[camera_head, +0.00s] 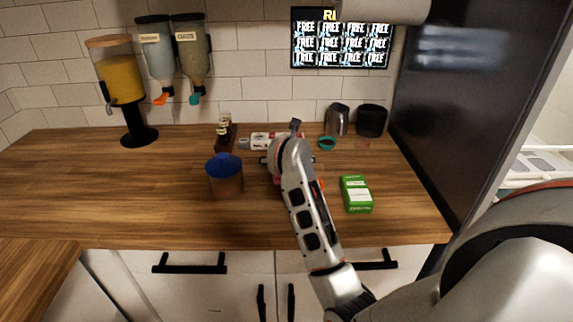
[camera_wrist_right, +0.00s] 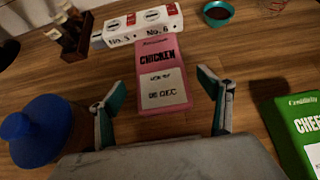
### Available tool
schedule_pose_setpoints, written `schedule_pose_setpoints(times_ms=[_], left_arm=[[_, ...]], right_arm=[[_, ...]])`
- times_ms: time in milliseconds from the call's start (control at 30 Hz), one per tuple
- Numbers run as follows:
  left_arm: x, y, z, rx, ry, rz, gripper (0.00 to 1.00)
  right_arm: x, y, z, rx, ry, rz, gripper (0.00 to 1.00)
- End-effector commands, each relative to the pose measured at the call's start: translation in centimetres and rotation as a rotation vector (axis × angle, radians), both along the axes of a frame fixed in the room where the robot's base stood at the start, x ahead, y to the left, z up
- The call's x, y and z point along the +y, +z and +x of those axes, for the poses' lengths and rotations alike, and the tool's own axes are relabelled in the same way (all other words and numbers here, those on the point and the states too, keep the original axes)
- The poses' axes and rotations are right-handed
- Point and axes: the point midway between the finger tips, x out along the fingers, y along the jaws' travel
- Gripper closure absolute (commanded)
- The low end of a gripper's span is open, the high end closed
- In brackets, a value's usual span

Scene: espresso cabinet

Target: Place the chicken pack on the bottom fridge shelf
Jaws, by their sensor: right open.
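The chicken pack (camera_wrist_right: 158,62) is a pink box with a white label, lying on the wooden counter in the right wrist view. My right gripper (camera_wrist_right: 160,95) is open, with one finger on each side of the pack's near end. Its teal-padded fingers look apart from the pack. In the head view my right arm and hand hide most of the pack. Part of an open fridge with pale shelves (camera_head: 535,162) shows at the right edge of the head view. My arm covers its lower part, and I cannot make out the bottom shelf. My left gripper is not in view.
A green box (camera_head: 356,194) lies right of the hand, and a blue-lidded jar (camera_head: 225,175) stands left. A white carton (camera_wrist_right: 140,25) and a bottle rack (camera_wrist_right: 70,35) are behind. A teal bowl (camera_head: 327,143) is farther back. The counter's left side (camera_head: 80,185) is clear.

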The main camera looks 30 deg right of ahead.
Motion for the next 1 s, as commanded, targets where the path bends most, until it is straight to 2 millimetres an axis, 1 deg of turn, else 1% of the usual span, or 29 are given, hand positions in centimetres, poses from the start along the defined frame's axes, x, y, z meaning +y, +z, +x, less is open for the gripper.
schedule_pose_setpoints(times_ms=[133, 300, 400, 667, 700, 767, 800, 867, 900, 1000], left_arm=[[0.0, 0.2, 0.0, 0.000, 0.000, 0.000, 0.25], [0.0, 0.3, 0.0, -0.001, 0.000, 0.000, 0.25], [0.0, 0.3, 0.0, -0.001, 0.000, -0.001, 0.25], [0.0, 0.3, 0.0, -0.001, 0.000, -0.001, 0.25], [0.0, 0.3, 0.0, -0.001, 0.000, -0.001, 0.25], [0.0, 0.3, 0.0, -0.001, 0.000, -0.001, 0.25], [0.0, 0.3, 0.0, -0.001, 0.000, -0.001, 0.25], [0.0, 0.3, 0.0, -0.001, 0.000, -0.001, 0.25], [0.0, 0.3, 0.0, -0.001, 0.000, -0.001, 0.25], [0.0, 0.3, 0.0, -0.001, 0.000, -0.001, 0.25]], right_arm=[[-0.8, -0.8, 1.2, 0.001, -0.001, -0.002, 0.21], [-1.9, -2.2, 2.9, 0.001, -0.002, -0.002, 0.21], [-2.2, -2.8, 3.5, -0.001, -0.001, -0.001, 0.21], [-2.4, -3.1, 3.8, -0.002, -0.001, -0.001, 0.21], [-2.4, -3.1, 3.8, -0.002, -0.001, -0.001, 0.24], [-2.4, -3.0, 3.8, -0.002, -0.001, -0.001, 0.40], [-2.4, -3.0, 3.8, -0.002, -0.001, -0.001, 0.50], [-2.3, -3.1, 3.8, -0.001, -0.001, 0.000, 0.66], [-2.3, -3.1, 3.8, -0.001, -0.001, 0.000, 0.75], [-2.4, -2.9, 3.8, -0.004, -0.001, -0.002, 0.75]])
